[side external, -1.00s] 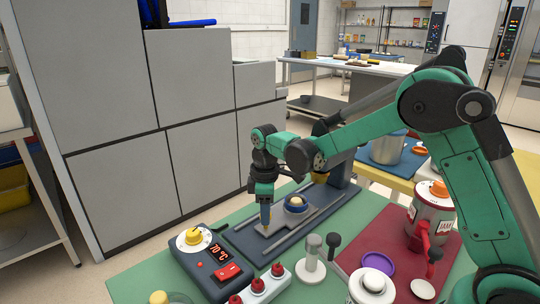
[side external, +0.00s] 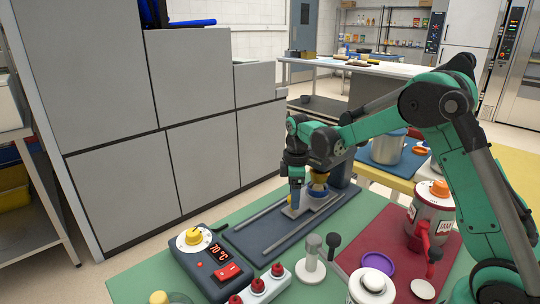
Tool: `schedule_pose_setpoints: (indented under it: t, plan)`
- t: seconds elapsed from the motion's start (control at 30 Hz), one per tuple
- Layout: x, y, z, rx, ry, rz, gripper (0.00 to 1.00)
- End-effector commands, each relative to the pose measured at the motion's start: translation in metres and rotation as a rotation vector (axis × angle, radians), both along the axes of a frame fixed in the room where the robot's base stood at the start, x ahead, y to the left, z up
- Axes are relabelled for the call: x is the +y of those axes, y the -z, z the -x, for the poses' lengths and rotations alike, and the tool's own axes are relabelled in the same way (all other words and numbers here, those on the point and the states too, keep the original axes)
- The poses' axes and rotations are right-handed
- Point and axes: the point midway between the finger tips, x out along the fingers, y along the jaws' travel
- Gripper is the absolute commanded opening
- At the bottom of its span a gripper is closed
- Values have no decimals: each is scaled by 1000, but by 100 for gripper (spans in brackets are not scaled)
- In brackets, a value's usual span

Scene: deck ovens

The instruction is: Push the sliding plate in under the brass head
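The sliding plate (side external: 293,213) is a grey plate at the far end of two pale rails on the dark base (side external: 254,240). A round blue-rimmed holder (side external: 320,195) sits at its far end, at the foot of the dark column. The brass head (side external: 319,179) shows as a yellow piece right above the holder; my arm hides its upper part. The pale ball seen in the holder earlier is hidden. My gripper (side external: 295,207) points down at the plate's near part, beside the holder.
A control box (side external: 213,262) with a yellow knob and a display reading 70°C stands left of the base. A jam dispenser (side external: 432,210) stands on the red mat at right.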

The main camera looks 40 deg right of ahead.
Motion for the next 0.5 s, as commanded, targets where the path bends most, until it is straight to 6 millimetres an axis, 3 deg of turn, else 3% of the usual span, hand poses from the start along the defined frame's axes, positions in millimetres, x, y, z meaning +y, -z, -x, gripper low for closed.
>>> schedule_pose_setpoints:
  t: [0.23, 0.5]
  plan:
    - [1, -7, 0, 1, -1, -2, 65]
    - [0, -45, 0, 1, -1, -1, 65]
